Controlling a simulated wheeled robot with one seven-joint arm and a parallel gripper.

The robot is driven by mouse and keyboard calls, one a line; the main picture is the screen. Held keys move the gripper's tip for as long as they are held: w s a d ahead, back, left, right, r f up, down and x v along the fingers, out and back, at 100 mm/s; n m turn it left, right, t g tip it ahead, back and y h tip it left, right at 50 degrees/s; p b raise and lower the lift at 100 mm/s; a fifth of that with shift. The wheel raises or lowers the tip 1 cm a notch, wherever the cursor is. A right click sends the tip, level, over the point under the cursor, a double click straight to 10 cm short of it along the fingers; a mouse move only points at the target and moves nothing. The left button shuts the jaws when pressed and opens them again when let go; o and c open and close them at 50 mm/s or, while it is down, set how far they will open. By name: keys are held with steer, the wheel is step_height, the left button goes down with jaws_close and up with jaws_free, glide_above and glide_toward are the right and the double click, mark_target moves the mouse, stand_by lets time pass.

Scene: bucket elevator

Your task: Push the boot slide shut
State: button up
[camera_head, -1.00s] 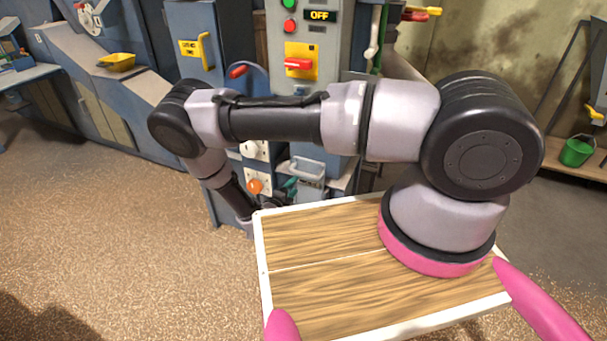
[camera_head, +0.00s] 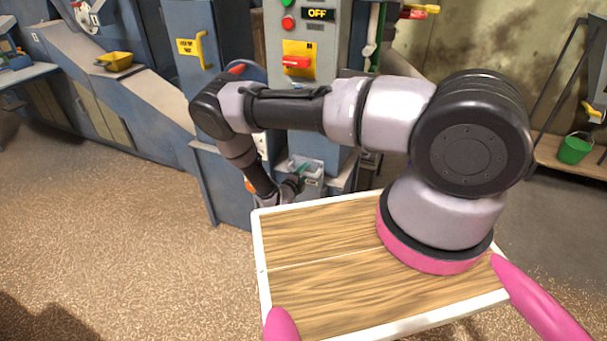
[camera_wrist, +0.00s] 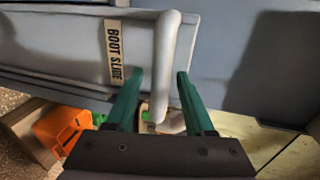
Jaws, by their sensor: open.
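The boot slide (camera_wrist: 75,42) is a grey panel with a "BOOT SLIDE" label (camera_wrist: 114,53) in the wrist view. Its pale bar handle (camera_wrist: 167,60) runs down the picture and bends at the bottom. My gripper (camera_wrist: 155,78) is open, with green fingers on either side of the handle's lower part; I cannot tell whether they touch it. In the head view my gripper (camera_head: 290,190) is low by the machine, partly hidden by my arm.
The control cabinet (camera_head: 298,55) with its OFF display stands above my gripper. In the wrist view an orange container (camera_wrist: 62,130) lies below left, beside wooden boards. A green bucket (camera_head: 575,149) is on a shelf at far right.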

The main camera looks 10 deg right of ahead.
jaws_close()
stand_by(1.3)
